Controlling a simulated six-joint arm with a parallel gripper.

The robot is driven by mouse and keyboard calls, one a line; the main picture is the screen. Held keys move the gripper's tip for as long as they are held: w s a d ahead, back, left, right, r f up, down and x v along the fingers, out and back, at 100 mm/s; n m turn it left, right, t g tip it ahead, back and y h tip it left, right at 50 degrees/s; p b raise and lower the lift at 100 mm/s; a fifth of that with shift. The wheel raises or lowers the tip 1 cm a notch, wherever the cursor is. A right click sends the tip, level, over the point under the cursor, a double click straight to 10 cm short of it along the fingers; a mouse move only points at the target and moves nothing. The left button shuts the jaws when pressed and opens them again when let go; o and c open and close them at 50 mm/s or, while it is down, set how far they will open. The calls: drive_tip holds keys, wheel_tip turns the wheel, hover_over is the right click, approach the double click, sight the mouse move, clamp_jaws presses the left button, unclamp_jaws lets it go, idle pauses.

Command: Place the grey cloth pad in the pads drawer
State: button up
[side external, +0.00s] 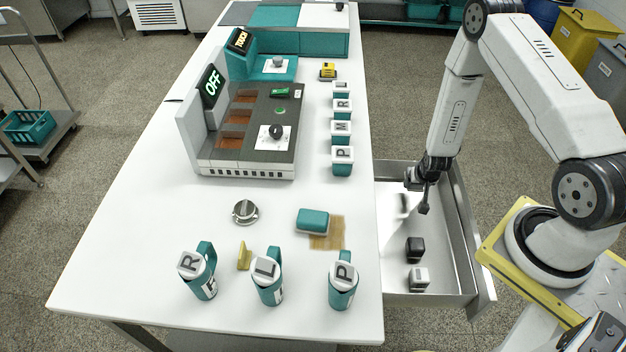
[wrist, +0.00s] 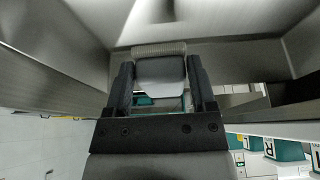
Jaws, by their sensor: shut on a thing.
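My gripper (side external: 422,200) is low inside the open metal drawer (side external: 466,235) at the table's right side. In the wrist view my gripper (wrist: 159,84) is shut on the grey cloth pad (wrist: 160,69), which sits between the two dark fingers with a ribbed pale edge at its far side. Bare metal drawer walls (wrist: 60,75) surround it in that view. The pad cannot be clearly made out in the side view, and whether it touches the drawer floor cannot be told.
A black block (side external: 415,248) and a white-topped block (side external: 418,278) lie in the drawer's near part. On the white table (side external: 150,230) are lettered teal containers (side external: 342,161), lettered mugs (side external: 343,286), a teal sponge-like block (side external: 313,220) and the mill (side external: 247,130).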

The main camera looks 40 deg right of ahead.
sight(409, 202)
drive_tip(key=shift+f, duration=2.85)
drive_tip(key=shift+f, duration=0.55)
drive_tip(key=o, duration=1.3)
drive_tip(key=shift+v, duration=3.9)
